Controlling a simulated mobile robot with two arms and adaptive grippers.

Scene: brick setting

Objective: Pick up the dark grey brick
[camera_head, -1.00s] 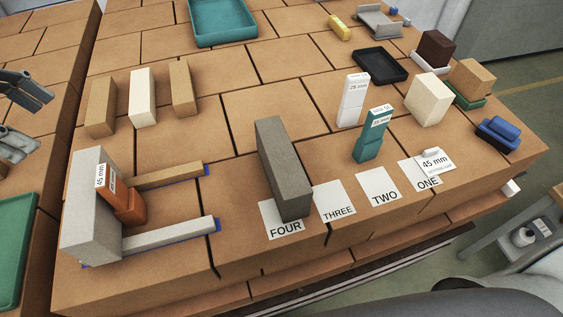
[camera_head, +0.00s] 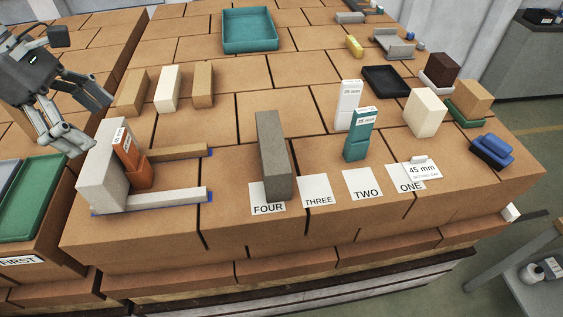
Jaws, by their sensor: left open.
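The dark grey brick (camera_head: 273,155) stands upright at the front of the brick surface. Its lower end rests on the white card marked FOUR (camera_head: 267,207). My left gripper (camera_head: 97,128) is at the upper left, open and empty, above and behind the light grey block (camera_head: 102,172). It is well to the left of the dark grey brick and apart from it. My right gripper is not in view.
Cards THREE (camera_head: 317,190), TWO and ONE run rightward. Three blocks (camera_head: 168,88) stand behind. A teal piece (camera_head: 358,135) and a white piece (camera_head: 347,103) stand to the right. A teal tray (camera_head: 250,47) lies at the back.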

